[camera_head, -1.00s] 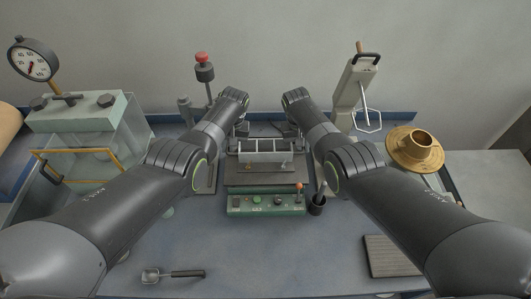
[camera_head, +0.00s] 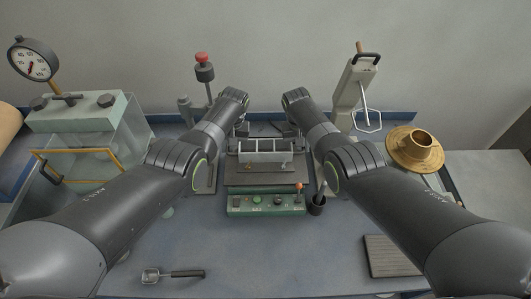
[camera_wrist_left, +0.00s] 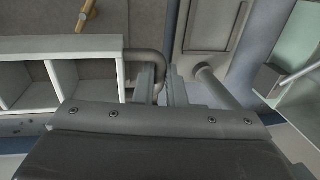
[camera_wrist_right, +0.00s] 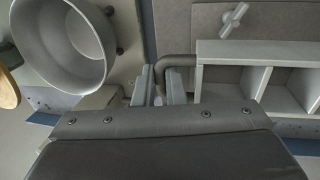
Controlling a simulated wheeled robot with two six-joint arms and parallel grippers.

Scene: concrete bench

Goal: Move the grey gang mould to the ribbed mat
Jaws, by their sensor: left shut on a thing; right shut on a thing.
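The grey gang mould (camera_head: 262,146), an open-topped tray with several compartments, is over the dark plate of a vibrating table (camera_head: 262,178). It looks level; any gap beneath it is hard to judge. My left gripper (camera_head: 240,130) is shut on the mould's left bent handle, seen in the left wrist view (camera_wrist_left: 150,60). My right gripper (camera_head: 288,130) is shut on the right handle, seen in the right wrist view (camera_wrist_right: 178,62). My wrists partly hide both grips in the head view. The ribbed mat (camera_head: 388,256) lies bare at the front right.
The table's green control box (camera_head: 265,205) has an orange-knobbed lever. A dark cup (camera_head: 316,206) stands beside it. A scoop (camera_head: 173,274) lies front left. The front middle bench is clear.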

